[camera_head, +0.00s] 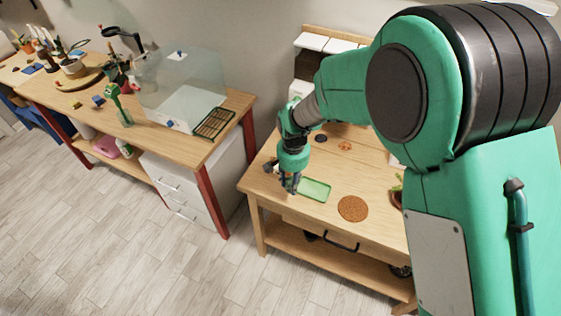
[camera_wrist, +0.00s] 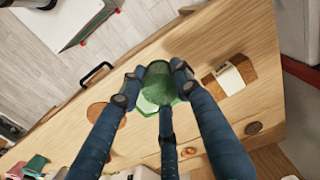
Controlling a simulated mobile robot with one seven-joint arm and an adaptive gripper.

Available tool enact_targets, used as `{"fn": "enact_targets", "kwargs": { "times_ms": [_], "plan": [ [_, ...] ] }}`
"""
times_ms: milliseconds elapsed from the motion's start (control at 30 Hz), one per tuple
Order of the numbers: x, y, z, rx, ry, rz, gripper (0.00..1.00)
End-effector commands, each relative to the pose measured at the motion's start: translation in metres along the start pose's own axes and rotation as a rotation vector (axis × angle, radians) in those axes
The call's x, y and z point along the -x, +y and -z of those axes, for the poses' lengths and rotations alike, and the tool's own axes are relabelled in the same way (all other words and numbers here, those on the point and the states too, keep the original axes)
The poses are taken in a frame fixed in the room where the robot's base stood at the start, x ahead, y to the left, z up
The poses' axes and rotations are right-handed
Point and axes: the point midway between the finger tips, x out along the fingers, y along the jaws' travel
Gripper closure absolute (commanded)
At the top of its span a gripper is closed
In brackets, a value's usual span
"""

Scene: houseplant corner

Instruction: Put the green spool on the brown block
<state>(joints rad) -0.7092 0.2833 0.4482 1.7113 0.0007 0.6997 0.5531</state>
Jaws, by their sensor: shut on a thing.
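My gripper (camera_wrist: 155,84) has its fingers closed around the green spool (camera_wrist: 158,72), seen from above in the wrist view. The spool's lower part is hard to make out against the green tray (camera_wrist: 147,106) behind it. In the head view my gripper (camera_head: 290,184) is over the wooden table, just left of the green tray (camera_head: 315,190), and hides most of the spool. The brown block (camera_wrist: 243,70) lies on the table to the right of the gripper in the wrist view, apart from it. A small cream-coloured item (camera_wrist: 229,79) is on or against the block; I cannot tell which.
A round cork mat (camera_head: 352,208) lies right of the tray. A dark disc (camera_head: 320,138) and a brown disc (camera_head: 345,146) lie farther back. A potted plant (camera_head: 397,194) stands at the right. A second bench (camera_head: 150,140) with a clear box is at left.

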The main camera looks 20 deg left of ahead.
Motion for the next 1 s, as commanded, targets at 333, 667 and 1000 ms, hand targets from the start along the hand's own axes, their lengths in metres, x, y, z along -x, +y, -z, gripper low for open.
{"fn": "enact_targets", "kwargs": {
  "times_ms": [333,667,1000],
  "plan": [
    [-0.005,-0.024,0.041,0.0,0.001,0.001,0.94],
    [-0.011,-0.051,0.088,0.0,0.001,0.001,0.94],
    [-0.015,-0.073,0.127,0.0,0.0,0.0,0.94]
  ]
}}
